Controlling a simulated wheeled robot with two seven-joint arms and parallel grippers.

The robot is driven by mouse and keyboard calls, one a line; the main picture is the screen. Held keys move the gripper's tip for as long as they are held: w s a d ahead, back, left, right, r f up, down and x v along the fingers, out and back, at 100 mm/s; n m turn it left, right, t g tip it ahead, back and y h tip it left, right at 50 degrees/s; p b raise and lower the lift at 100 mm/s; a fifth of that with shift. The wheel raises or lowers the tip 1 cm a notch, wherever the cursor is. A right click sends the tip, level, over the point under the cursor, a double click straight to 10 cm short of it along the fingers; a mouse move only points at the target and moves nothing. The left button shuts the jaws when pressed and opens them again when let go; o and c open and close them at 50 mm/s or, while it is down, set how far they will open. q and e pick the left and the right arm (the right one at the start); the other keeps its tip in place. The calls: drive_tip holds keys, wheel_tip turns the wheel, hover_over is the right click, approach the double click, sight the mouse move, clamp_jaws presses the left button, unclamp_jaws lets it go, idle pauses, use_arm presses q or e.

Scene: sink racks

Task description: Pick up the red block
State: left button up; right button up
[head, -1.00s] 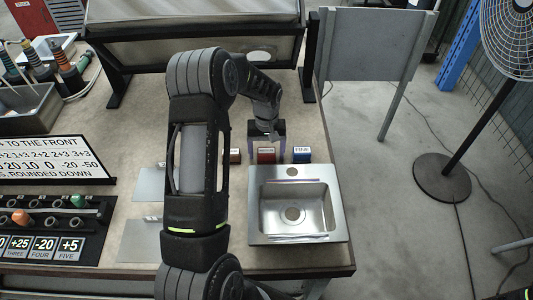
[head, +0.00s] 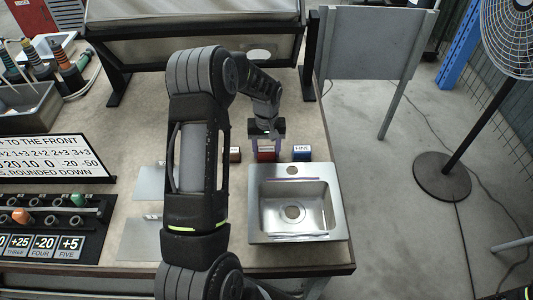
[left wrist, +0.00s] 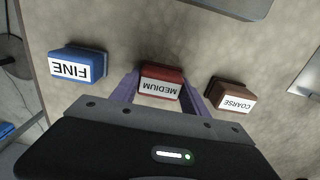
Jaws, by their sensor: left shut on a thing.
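The red block (left wrist: 162,77), labelled MEDIUM, stands on the worktop behind the sink. It also shows in the head view (head: 266,154), partly covered by my gripper. My left gripper (head: 267,145) has its purple fingers down on both sides of the red block and is shut on it. In the left wrist view the fingers (left wrist: 160,88) flank the block closely. The block appears to be at worktop level; I cannot tell any lift. My right gripper is not in view.
A blue block (head: 301,153) labelled FINE stands to the right of the red one, and a brown block (head: 235,154) labelled COARSE to the left. The metal sink (head: 335,215) is just in front. A dark-framed panel (head: 130,52) stands behind.

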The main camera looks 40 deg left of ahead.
sight(266, 149)
use_arm(q)
drive_tip(key=c, duration=0.6)
wheel_tip(266, 149, up, 10)
drive_tip(key=shift+r+b, duration=0.1)
drive_tip(key=shift+b, duration=0.9)
drive_tip(key=o, duration=0.9)
drive_tip(key=c, duration=0.7)
